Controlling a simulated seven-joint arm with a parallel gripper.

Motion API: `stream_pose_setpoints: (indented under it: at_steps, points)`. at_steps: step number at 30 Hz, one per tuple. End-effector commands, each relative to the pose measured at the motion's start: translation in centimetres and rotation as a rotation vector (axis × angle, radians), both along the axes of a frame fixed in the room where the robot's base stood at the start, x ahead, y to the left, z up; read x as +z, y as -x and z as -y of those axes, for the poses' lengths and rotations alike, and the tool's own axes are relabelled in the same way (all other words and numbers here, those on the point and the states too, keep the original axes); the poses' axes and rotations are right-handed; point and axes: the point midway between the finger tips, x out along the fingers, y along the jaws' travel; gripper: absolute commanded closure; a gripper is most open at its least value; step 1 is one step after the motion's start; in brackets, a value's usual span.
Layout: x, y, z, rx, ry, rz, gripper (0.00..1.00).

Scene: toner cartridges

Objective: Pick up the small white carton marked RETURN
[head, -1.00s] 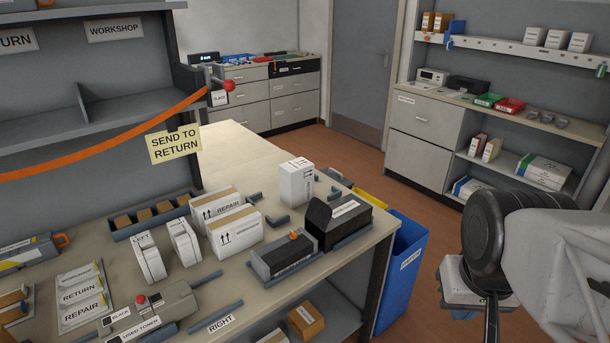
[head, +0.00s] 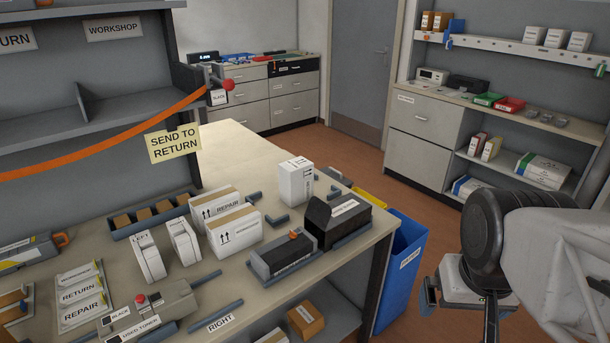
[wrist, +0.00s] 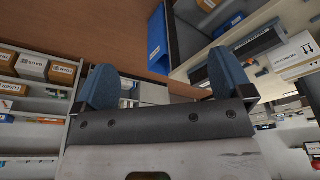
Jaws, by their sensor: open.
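In the head view, several white cartons are on the workbench. One upright carton (head: 296,182) stands at the back right of the bench. Two small white cartons, the left one (head: 149,257) and the right one (head: 184,242), stand side by side further left. I cannot read RETURN on any carton. My gripper (wrist: 165,85) is open and empty, its two blue fingers apart, off to the right of the bench.
A black open box (head: 338,222) and a grey cartridge (head: 283,257) sit near the bench's right edge. A blue bin (head: 402,275) stands beside the bench below my gripper's height. An orange strap (head: 110,147) crosses the left. Labels reading RETURN and REPAIR (head: 80,295) lie front left.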

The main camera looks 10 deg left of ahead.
Motion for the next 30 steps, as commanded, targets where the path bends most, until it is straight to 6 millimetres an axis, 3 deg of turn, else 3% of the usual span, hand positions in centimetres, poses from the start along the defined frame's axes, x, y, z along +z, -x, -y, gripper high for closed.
stream_pose_setpoints:
  at_steps: [14,20,30]
  points:
    - [0.4,-1.1,0.0,0.038,0.027,-0.010,0.00]
    - [1.3,-4.1,0.0,0.137,0.096,-0.038,0.00]
    - [3.1,-11.9,-0.7,0.382,0.269,-0.102,0.00]
